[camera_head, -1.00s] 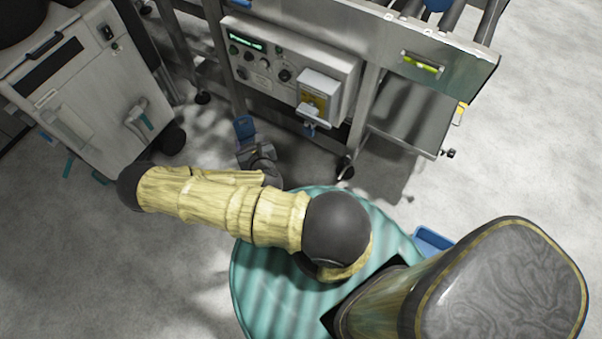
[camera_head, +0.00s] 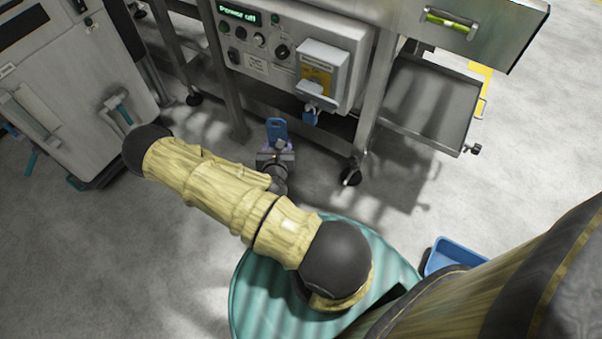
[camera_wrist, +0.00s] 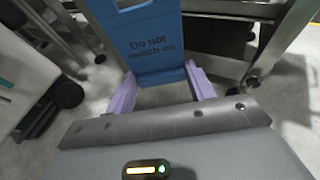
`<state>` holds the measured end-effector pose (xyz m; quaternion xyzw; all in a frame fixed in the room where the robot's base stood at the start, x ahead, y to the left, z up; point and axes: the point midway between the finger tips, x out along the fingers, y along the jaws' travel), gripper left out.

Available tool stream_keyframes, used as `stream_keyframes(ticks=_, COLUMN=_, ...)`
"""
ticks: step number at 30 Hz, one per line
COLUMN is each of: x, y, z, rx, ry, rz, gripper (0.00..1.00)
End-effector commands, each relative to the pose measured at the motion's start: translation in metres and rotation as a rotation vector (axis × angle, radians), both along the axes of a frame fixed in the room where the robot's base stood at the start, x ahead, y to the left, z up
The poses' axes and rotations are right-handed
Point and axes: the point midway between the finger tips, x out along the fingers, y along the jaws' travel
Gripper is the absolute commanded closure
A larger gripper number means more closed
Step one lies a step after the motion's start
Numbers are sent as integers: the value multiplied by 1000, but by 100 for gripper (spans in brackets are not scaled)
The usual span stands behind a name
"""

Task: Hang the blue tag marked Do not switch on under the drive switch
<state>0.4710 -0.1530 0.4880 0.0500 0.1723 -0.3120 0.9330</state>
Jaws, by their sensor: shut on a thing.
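The blue tag (camera_head: 277,131) stands upright in my gripper (camera_head: 276,152), below and left of the control box. In the wrist view the tag (camera_wrist: 155,50) fills the top middle and reads "Do not switch on". My gripper's pale purple fingers (camera_wrist: 163,93) are shut on its lower part. The drive switch (camera_head: 318,76) is a grey housing with a yellow plate on the control box's right side. A grey shelf-like piece (camera_head: 316,97) juts out below it, with a small blue item (camera_head: 311,116) hanging there. The tag is apart from the switch.
The control box (camera_head: 258,68) has knobs and a green display reading "Power off". Steel frame legs stand beside it, with a caster (camera_head: 350,176) on the right. A metal tray (camera_head: 428,105) juts out at right. A grey cabinet (camera_head: 62,95) stands at left. Open floor lies between.

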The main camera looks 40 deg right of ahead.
Motion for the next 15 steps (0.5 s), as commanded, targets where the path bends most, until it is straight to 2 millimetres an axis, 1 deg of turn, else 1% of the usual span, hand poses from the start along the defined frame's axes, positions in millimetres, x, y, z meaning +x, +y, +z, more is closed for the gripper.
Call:
stream_keyframes(ticks=1, x=-1, y=-5, z=-20, rx=3, ry=-2, rz=-22, gripper=68)
stream_keyframes(ticks=15, x=-22, y=-49, z=-101, rx=21, ry=6, rz=-212, gripper=68)
